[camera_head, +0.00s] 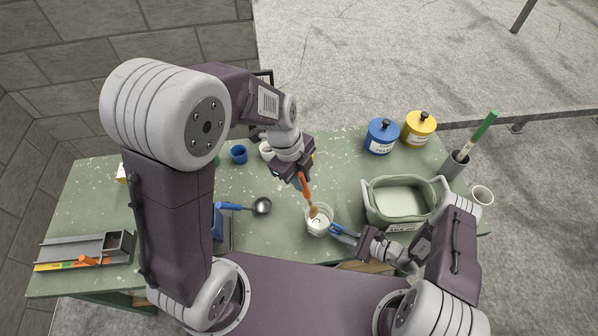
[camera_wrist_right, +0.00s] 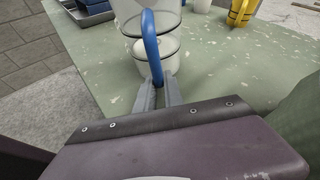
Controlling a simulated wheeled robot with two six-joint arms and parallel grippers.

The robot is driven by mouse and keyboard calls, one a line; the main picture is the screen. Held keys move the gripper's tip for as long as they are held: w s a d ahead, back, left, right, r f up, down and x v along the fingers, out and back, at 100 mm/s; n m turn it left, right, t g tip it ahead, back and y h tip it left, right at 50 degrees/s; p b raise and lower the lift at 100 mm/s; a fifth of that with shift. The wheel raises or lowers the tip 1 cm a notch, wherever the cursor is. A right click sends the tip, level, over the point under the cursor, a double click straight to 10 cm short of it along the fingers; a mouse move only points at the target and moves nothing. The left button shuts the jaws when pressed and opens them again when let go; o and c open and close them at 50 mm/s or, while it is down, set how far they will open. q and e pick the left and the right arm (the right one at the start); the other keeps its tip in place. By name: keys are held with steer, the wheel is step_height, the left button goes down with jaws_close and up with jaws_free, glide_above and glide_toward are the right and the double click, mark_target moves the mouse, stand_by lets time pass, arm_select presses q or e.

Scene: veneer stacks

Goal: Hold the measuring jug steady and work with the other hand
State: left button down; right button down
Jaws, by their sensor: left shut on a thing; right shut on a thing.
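The clear measuring jug (camera_head: 318,224) stands on the green table with whitish contents. My right gripper (camera_head: 350,236) is shut on its blue handle (camera_head: 337,229). In the right wrist view the gripper (camera_wrist_right: 158,94) closes on the handle (camera_wrist_right: 151,42), and the jug (camera_wrist_right: 131,18) appears upright beyond it. My left gripper (camera_head: 303,176) is shut on an orange-handled tool, perhaps a brush (camera_head: 306,188), above the jug. The tool's tan lower end reaches into the jug's mouth; whether it touches the contents is unclear.
A green-grey tub (camera_head: 372,214) stands right of the jug. Blue (camera_head: 382,138) and yellow (camera_head: 419,129) lidded jars stand at the back right. A ladle (camera_head: 261,206) and blue cup (camera_head: 239,154) are to the left. The table between jug and jars is clear.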

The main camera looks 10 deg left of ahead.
mark_target(308, 196)
arm_select(q)
steer(key=shift+w+d+f, duration=0.1)
steer(key=shift+d+f, duration=0.2)
steer(key=shift+f, duration=1.2)
steer(key=shift+w+d+f, duration=0.1)
steer(key=shift+d+f, duration=0.15)
steer(key=shift+f, duration=1.3)
steer(key=shift+w+d+f, duration=0.1)
steer(key=shift+d+f, duration=0.2)
steer(key=shift+f, duration=1.2)
steer(key=shift+s+d, duration=0.1)
steer(key=shift+d, duration=0.05)
steer(key=shift+s+d, duration=0.25)
steer(key=shift+d, duration=0.25)
steer(key=shift+w+a, duration=0.3)
steer(key=shift+a, duration=0.3)
